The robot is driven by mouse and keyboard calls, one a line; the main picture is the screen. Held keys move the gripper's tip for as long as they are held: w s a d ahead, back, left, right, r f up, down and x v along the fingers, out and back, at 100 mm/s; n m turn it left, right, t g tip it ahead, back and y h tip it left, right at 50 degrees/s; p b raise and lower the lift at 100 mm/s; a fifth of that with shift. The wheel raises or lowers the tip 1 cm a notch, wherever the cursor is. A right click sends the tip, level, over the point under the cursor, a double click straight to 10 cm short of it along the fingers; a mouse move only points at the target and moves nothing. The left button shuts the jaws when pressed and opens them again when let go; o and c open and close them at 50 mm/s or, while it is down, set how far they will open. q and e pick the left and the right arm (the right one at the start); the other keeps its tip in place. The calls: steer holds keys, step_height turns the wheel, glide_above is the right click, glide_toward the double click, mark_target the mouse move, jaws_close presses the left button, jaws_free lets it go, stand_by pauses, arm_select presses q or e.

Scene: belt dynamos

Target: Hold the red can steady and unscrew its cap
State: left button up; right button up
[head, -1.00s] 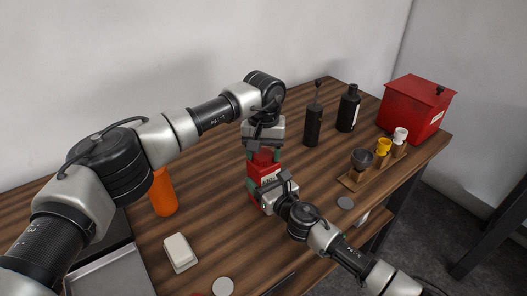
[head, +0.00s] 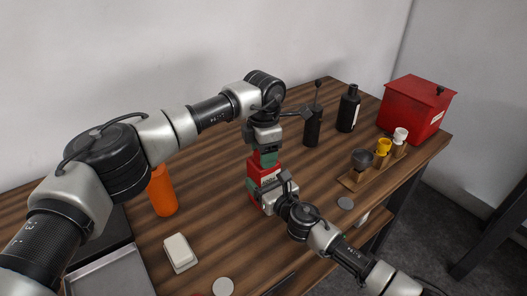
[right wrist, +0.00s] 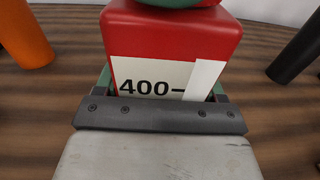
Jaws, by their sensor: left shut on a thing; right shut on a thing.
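The red can (head: 268,172) stands upright on the wooden table near the middle of the head view. It also shows in the right wrist view (right wrist: 172,45), with a white label reading "400". My right gripper (head: 264,192) is shut around the can's body from the front right. My left gripper (head: 265,158) points down from above and is shut at the can's top. The cap is hidden between its green-padded fingers, so I cannot tell whether it has come loose.
An orange cylinder (head: 161,192) and a white block (head: 180,253) stand to the left. Black bottles (head: 348,108), a rack (head: 353,181) with small items and a red box (head: 415,108) stand to the right. A metal tray (head: 105,275) lies at the front left.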

arm_select(q)
steer(key=n, duration=2.2)
steer(key=shift+r, duration=0.1)
steer(key=n, duration=0.8)
steer(key=shift+r, duration=0.25)
